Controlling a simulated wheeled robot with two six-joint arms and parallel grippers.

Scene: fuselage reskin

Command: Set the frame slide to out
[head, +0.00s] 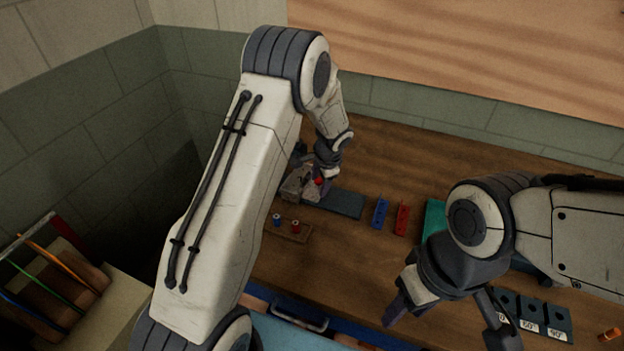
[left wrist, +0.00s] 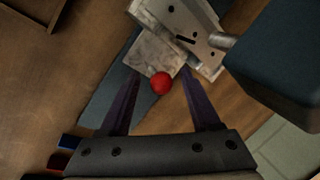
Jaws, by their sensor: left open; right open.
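The frame slide shows as a grey metal block with a red knob. In the head view the metal block (head: 297,184) sits at the left end of a blue-grey base strip (head: 345,203), with the red knob (head: 319,181) at its near right side. My left gripper (head: 326,174) is at the knob and partly hides the slide. In the left wrist view my open left fingers (left wrist: 160,72) stand on either side of the red knob (left wrist: 161,83), with gaps visible on both sides. My right gripper (head: 445,322) is open and empty over the bench's front right.
A blue block (head: 380,212) and a red block (head: 401,218) stand right of the strip. A small wooden holder (head: 288,231) with blue and red pegs lies in front. Dark labelled blocks (head: 532,315) are at the right. A rack (head: 55,275) stands at the left.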

